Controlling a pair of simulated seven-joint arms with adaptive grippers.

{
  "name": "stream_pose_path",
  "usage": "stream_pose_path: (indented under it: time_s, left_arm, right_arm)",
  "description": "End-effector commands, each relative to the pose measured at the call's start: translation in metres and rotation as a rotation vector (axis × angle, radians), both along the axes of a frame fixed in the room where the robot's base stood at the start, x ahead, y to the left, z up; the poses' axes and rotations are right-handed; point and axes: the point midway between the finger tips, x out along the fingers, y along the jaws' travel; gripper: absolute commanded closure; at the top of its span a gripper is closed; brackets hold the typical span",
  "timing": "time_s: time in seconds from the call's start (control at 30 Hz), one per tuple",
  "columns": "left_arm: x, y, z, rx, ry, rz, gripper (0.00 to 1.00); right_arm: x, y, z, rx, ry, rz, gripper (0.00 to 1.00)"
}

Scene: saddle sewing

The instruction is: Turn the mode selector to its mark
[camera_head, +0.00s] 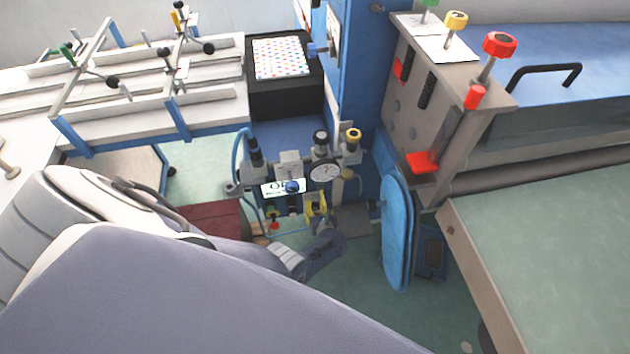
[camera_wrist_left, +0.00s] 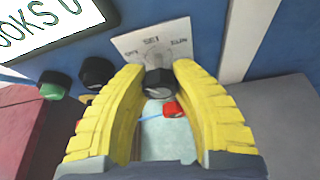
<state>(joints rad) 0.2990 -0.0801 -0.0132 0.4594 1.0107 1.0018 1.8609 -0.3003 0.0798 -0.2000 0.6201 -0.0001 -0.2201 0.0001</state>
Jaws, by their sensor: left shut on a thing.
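The mode selector is a dark round knob (camera_wrist_left: 157,83) below a white label plate (camera_wrist_left: 155,40) in the left wrist view. The plate reads SET at the middle and RUN at the right; the left word is hard to read. My left gripper (camera_wrist_left: 158,70) has its two yellow fingers on either side of the knob and is shut on it. The knob's pointer direction cannot be made out. In the head view my left gripper (camera_head: 316,206) reaches the lower front of the blue machine; the selector is hidden there. My right gripper is not in view.
Beside the selector are a black knob (camera_wrist_left: 92,72), a green knob (camera_wrist_left: 54,86) and a red knob (camera_wrist_left: 173,108). A lettered sign (camera_wrist_left: 48,28) is at upper left. A dial gauge (camera_head: 325,172) sits above the gripper, and a blue oval pad (camera_head: 397,232) stands to its right.

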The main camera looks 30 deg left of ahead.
Motion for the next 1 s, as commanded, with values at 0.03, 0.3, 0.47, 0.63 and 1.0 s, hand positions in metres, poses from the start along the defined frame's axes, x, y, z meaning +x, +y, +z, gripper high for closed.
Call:
stream_pose_path:
  time_s: [0.03, 0.3, 0.47, 0.63, 1.0]
  left_arm:
    - [-0.0021, -0.0014, -0.0024, 0.012, 0.020, -0.002, 1.00]
    - [-0.0026, -0.0013, -0.0022, 0.041, 0.046, -0.003, 1.00]
    - [-0.0028, -0.0015, -0.0023, 0.039, 0.045, -0.002, 1.00]
    - [-0.0024, -0.0012, -0.0019, 0.039, 0.044, -0.002, 0.57]
    - [-0.0010, -0.0005, -0.0007, 0.040, 0.040, -0.001, 0.43]
  right_arm:
    - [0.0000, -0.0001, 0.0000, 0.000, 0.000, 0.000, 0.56]
    - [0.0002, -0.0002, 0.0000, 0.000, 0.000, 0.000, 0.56]
    - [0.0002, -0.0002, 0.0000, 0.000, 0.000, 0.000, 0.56]
    - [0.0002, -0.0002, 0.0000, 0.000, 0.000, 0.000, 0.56]
    - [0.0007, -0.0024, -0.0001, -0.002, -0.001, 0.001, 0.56]
